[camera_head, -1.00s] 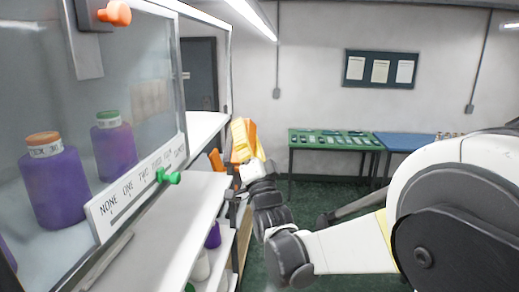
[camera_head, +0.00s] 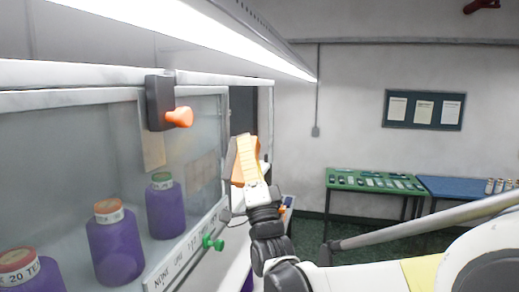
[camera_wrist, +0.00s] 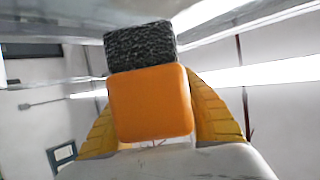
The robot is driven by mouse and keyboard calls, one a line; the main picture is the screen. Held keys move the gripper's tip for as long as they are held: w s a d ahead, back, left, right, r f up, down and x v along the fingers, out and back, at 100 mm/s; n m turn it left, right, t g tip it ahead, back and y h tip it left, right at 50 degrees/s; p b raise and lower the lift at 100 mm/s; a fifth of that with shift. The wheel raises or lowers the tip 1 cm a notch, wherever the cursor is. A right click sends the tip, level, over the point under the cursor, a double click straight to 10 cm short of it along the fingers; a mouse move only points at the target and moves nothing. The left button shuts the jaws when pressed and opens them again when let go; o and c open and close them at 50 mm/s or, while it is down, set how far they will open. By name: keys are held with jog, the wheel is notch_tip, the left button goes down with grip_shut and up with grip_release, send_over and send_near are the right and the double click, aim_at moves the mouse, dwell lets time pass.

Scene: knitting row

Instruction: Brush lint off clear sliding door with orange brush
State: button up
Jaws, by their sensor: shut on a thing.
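The clear sliding door (camera_head: 112,150) fills the left of the head view, a hazy pane in a pale frame. An orange knob (camera_head: 180,117) on a dark block is at its top and a green knob (camera_head: 212,243) at its lower edge. I cannot make out lint on it. My gripper (camera_head: 246,160) is raised near the door's right end; I cannot tell if it touches. In the wrist view, its yellow fingers are shut on the orange brush (camera_wrist: 150,105), whose dark bristle block (camera_wrist: 140,46) points away from the gripper.
Purple cones of yarn (camera_head: 115,250) stand behind the pane. A lit lamp (camera_head: 215,35) runs above the door. A green table (camera_head: 375,181) and a blue table (camera_head: 465,188) stand at the back right, below a notice board (camera_head: 423,110). Open floor lies before them.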

jog(key=shift+w+a, duration=0.2)
jog(key=shift+a, duration=0.5)
jog(key=s+a, duration=0.2)
jog(key=s, duration=0.5)
jog(key=s+a, duration=0.2)
jog(key=s, duration=0.4)
jog(key=shift+s+a+f+b, duration=0.25)
jog(key=shift+s+f+b, duration=0.1)
jog(key=shift+s+f, duration=0.1)
jog(key=shift+w+a+b, duration=0.15)
jog(key=shift+w+a, duration=0.1)
jog(key=shift+a, duration=0.25)
jog(key=shift+w+a+b, duration=0.15)
jog(key=shift+w+a, duration=0.05)
jog(key=shift+a, duration=0.25)
jog(key=shift+w+d, duration=0.1)
jog(key=shift+w+d+f+b, duration=0.1)
jog(key=shift+w+d+b, duration=0.65)
jog(key=shift+w, duration=1.5)
jog(key=shift+w+d+r+b, duration=0.1)
jog(key=shift+w+d+b, duration=0.65)
jog(key=shift+w, duration=1.5)
jog(key=shift+w+d+f+b, duration=0.1)
jog(key=shift+w+d+b, duration=0.65)
jog(key=shift+w, duration=1.5)
jog(key=s+a, duration=0.3)
jog(key=s, duration=0.7)
jog(key=shift+s+a+p, duration=0.3)
jog(key=shift+s+a, duration=0.05)
